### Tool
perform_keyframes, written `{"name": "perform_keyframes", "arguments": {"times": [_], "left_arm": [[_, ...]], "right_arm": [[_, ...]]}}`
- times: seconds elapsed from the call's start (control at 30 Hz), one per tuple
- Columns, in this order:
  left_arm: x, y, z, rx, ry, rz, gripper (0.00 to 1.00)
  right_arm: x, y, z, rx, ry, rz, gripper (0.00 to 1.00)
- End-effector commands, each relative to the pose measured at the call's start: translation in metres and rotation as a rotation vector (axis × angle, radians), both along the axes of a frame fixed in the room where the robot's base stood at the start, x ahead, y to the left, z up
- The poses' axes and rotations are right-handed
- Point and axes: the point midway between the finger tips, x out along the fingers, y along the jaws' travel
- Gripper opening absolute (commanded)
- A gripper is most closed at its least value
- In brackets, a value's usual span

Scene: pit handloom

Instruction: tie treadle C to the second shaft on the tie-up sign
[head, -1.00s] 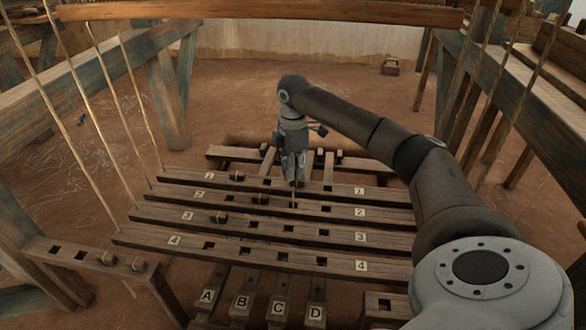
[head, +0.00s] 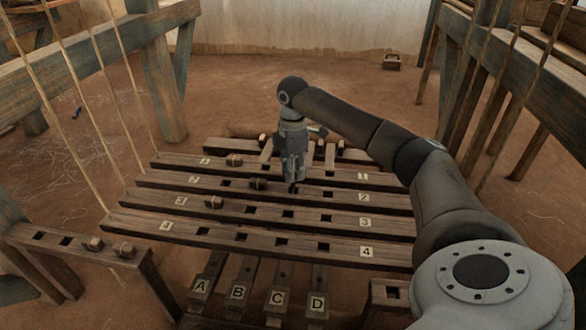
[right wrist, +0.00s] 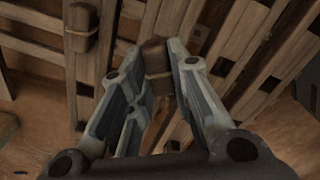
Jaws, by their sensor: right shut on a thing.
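My right gripper (head: 292,182) is shut on a wooden toggle peg, which shows between its fingers in the right wrist view (right wrist: 155,58). It points down at the bar marked 2 (head: 364,198), over the third column of holes from the left. I cannot tell whether the peg's lower end is in the hole. Treadle C (head: 277,298) lies below the bars, between treadle B (head: 238,293) and treadle D (head: 317,302); treadle A (head: 201,287) is leftmost. My left gripper and the tie-up sign are not in view.
A rack (head: 55,255) at left holds two pegs (head: 95,244). Bar 4 (head: 262,239) has open holes. Loom posts and ropes flank both sides.

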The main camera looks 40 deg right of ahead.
Motion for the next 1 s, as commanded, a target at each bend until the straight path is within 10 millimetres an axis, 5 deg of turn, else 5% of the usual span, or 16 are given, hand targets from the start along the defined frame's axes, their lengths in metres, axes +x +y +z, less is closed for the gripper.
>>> {"name": "perform_keyframes", "arguments": {"times": [0.5,1.0], "left_arm": [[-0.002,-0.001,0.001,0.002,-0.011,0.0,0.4],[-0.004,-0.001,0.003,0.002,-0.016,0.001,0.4]], "right_arm": [[0.0,0.0,-0.032,0.0,0.0,0.0,0.01],[0.0,0.0,-0.037,0.0,0.0,0.0,0.01]]}}
